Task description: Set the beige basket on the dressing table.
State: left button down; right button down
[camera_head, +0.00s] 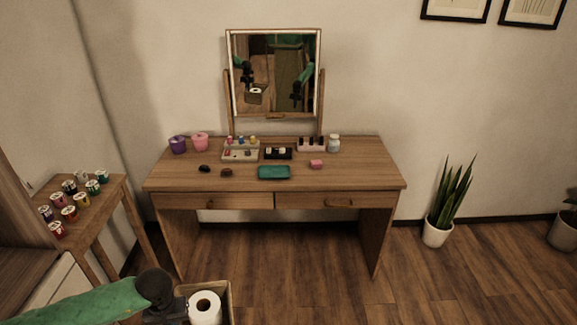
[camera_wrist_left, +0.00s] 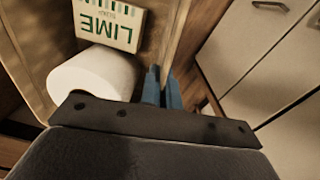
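The beige basket (camera_head: 230,296) is at the bottom of the head view, in front of the dressing table (camera_head: 350,178) and partly cut off. A white paper roll (camera_head: 205,307) is inside it. The left wrist view also shows the basket wall (camera_wrist_left: 172,40), the roll (camera_wrist_left: 95,78) and a box marked LIME (camera_wrist_left: 110,22). My left gripper (camera_head: 183,304) is at the basket's left side. Its blue fingers (camera_wrist_left: 162,88) are close together on the basket wall; their tips are partly hidden. My right gripper shows only as a small mirror reflection.
Purple and pink pots (camera_head: 178,145), trays of small bottles (camera_head: 240,153) and a mirror (camera_head: 273,75) occupy the tabletop's back. A teal case (camera_head: 274,172) lies near its front middle. The tabletop's right and front left are clear. A side table (camera_head: 93,208) with jars stands left.

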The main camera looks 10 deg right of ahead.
aim_at(369, 171)
jog(key=i+z, duration=0.1)
jog(key=z, duration=1.3)
jog(key=i+j+z, duration=0.15)
jog(key=j+z, duration=0.2)
jog(key=z, duration=0.15)
jog(key=j+z, duration=0.8)
jog(key=z, duration=0.15)
jog(key=j+z, duration=0.1)
jog(key=j, duration=0.35)
jog(key=k+j, duration=0.1)
jog(key=j, duration=0.35)
jog(key=j+z, duration=0.15)
jog(key=j, duration=0.3)
jog(key=k+j+z, duration=0.1)
jog(key=j, duration=0.35)
jog(key=k+j, duration=0.15)
jog(key=j, duration=0.3)
jog(key=i+z, duration=0.05)
